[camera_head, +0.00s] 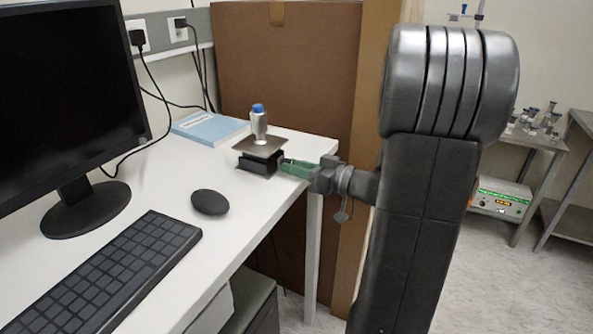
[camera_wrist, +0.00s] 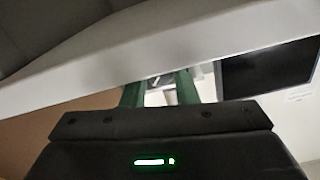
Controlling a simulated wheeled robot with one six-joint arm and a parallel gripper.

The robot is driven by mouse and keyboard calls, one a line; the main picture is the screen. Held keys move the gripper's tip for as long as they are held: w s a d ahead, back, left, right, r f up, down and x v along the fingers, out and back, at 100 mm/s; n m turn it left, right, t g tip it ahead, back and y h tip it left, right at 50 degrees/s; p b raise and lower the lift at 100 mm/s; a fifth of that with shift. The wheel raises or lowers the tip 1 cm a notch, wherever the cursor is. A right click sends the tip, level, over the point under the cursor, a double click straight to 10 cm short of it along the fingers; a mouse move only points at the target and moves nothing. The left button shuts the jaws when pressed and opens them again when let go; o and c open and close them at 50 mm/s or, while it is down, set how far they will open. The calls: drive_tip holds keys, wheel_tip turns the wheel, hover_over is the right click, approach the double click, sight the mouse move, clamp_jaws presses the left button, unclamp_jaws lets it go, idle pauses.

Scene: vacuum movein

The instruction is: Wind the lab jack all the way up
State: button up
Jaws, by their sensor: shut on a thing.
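The lab jack (camera_head: 258,160) is a small dark stand near the desk's right edge, with a flat square top plate raised slightly above its base. The knob is mostly hidden by the fingers in the head view. In the wrist view the two green fingers (camera_wrist: 160,88) stand apart, with a small grey part between their tips.
The white desk (camera_head: 150,205) holds a monitor (camera_head: 65,90), keyboard (camera_head: 115,275), mouse (camera_head: 210,202) and blue book (camera_head: 208,128). Large brown cardboard (camera_head: 290,75) stands behind the desk. A metal side table (camera_head: 537,140) with glassware is at the far right.

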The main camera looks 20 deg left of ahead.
idle(0.3)
drive_tip(key=o, duration=1)
drive_tip(key=shift+d, duration=0.15)
drive_tip(key=s+d+b, duration=0.1)
drive_tip(key=d, duration=1.2)
drive_tip(key=shift+d, duration=0.3)
